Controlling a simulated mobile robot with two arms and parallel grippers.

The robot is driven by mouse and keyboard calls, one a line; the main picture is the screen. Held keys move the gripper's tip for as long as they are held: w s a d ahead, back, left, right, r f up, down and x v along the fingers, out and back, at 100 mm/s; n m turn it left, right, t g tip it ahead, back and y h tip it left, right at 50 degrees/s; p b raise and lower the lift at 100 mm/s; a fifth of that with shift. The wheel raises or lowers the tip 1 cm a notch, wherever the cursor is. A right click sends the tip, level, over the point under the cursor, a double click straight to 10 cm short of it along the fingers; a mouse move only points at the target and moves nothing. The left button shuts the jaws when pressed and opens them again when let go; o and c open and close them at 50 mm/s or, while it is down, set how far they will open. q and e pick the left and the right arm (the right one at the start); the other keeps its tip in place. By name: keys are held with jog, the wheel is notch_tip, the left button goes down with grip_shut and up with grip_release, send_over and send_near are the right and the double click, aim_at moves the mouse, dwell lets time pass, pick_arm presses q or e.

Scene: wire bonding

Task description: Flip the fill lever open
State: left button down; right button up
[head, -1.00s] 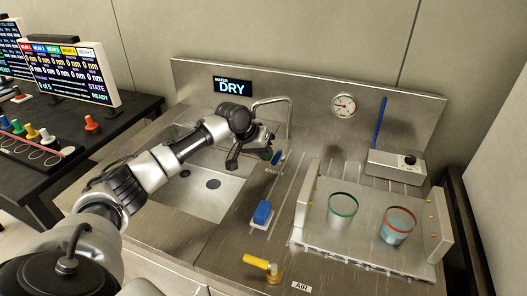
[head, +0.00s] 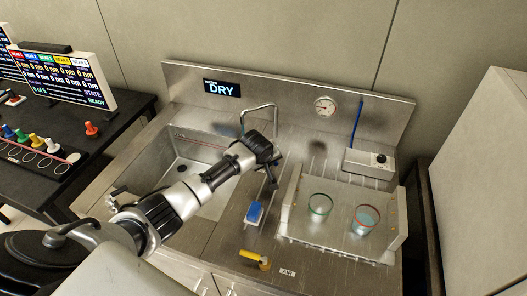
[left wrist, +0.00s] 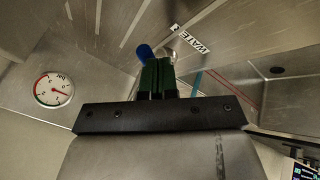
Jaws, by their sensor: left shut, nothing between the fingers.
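In the left wrist view a small blue lever end (left wrist: 144,51) shows just past my left gripper (left wrist: 157,68), beside a label reading WATER (left wrist: 190,40). My left gripper's dark green fingers are shut and empty, close to the blue end; I cannot tell whether they touch it. In the head view my left gripper (head: 272,180) is over the counter right of the sink, and it hides the WATER lever there. A blue block-like handle (head: 255,212) sits on a pale plate nearer to me. The display (head: 222,88) reads DRY. My right gripper is not in view.
A yellow lever (head: 254,256) stands by the AIR label (head: 287,272). The faucet (head: 258,107) rises behind my arm. A gauge (head: 325,106) is on the backsplash.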

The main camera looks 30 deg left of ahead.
pick_arm(q)
jog(key=shift+w+d+p, duration=0.2)
jog(key=shift+d+p, duration=0.1)
jog(key=shift+p, duration=0.1)
jog(key=shift+w+d+f, duration=0.1)
dwell(0.6)
jog(key=shift+w+a, duration=0.25)
jog(key=shift+a, duration=0.55)
